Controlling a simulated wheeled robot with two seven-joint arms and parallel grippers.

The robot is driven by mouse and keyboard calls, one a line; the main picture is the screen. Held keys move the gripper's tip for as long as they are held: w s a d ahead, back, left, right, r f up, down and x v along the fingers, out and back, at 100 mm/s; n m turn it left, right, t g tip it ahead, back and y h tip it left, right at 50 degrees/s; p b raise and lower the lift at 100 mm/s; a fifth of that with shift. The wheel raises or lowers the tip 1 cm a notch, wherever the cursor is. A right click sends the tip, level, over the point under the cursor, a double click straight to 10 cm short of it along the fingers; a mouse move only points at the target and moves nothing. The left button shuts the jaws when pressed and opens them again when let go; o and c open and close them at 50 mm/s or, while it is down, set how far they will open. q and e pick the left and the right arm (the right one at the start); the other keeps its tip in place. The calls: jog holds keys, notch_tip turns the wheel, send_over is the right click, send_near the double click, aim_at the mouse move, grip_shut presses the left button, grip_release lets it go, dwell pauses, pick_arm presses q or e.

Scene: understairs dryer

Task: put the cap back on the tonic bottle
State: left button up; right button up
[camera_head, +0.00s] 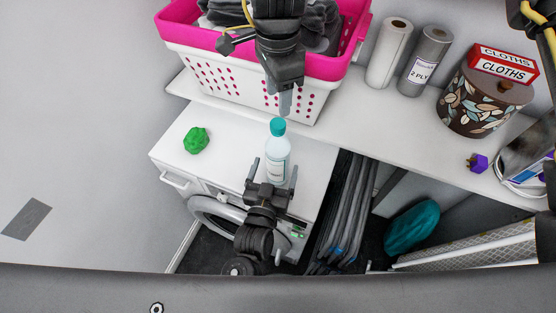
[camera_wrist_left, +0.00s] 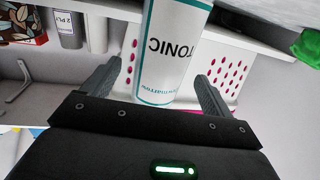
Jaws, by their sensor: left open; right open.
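The tonic bottle (camera_head: 277,164), pale with a white label, stands upright on the white dryer top. The teal cap (camera_head: 277,127) shows at the bottle's top; I cannot tell how firmly it sits. My left gripper (camera_head: 273,167) is open, with its fingers on either side of the bottle's lower part. In the left wrist view the bottle (camera_wrist_left: 172,50), with its TONIC label upside down, stands between the open fingers (camera_wrist_left: 158,72); its top is out of frame. My right gripper (camera_head: 285,108) points down just above the cap, clear of it; its fingers are seen edge-on and hold nothing visible.
A pink and white basket (camera_head: 205,66) stands on the shelf behind. A green lump (camera_head: 197,140) lies on the dryer top (camera_head: 230,151), left of the bottle. Paper rolls (camera_head: 388,55), a leaf-patterned bin (camera_head: 480,105) and a purple item (camera_head: 477,162) are on the shelf at right.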

aim_at(278, 123)
pick_arm(q)
jog(key=shift+x, duration=2.2)
jog(key=shift+a, duration=0.1)
jog(key=shift+c, duration=0.4)
jog(key=c, duration=1.6)
pick_arm(e)
jog(key=shift+r, duration=0.1)
pick_arm(q)
grip_shut()
pick_arm(e)
jog(key=shift+d+n, duration=0.1)
jog(key=shift+n, duration=0.2)
jog(key=n, duration=0.8)
jog(key=shift+n, duration=0.3)
jog(key=shift+f, duration=4.1)
